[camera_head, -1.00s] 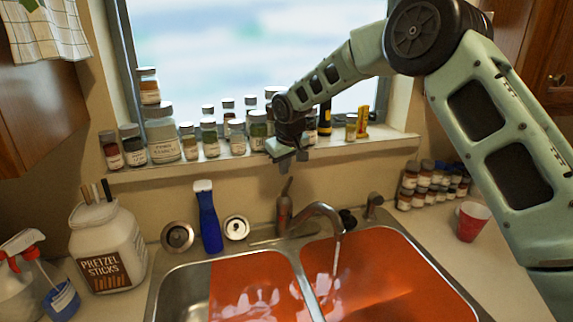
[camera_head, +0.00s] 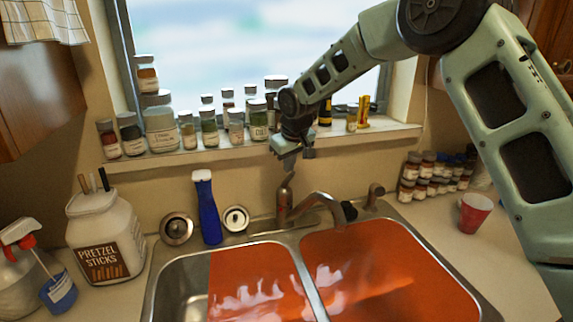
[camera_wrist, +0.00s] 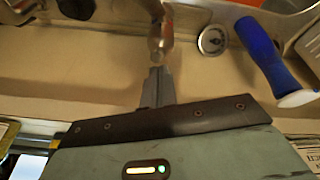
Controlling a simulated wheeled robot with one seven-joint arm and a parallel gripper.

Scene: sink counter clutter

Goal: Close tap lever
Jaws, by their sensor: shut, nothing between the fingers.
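The metal tap (camera_head: 300,208) stands behind the divider of the double sink, its spout curving right over the right basin. Its thin lever (camera_head: 290,182) rises from the tap body. No water stream shows below the spout. My gripper (camera_head: 288,166) is shut and empty, pointing down at the top of the lever. In the wrist view, the closed fingertips (camera_wrist: 156,72) meet or nearly meet the end of the lever (camera_wrist: 158,45); I cannot tell whether they touch.
The sink (camera_head: 190,285) has orange-red surfaces in both basins. Jars (camera_head: 160,130) line the windowsill behind my gripper. A pretzel jar (camera_head: 100,240) is at left, a red cup (camera_head: 474,213) at right.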

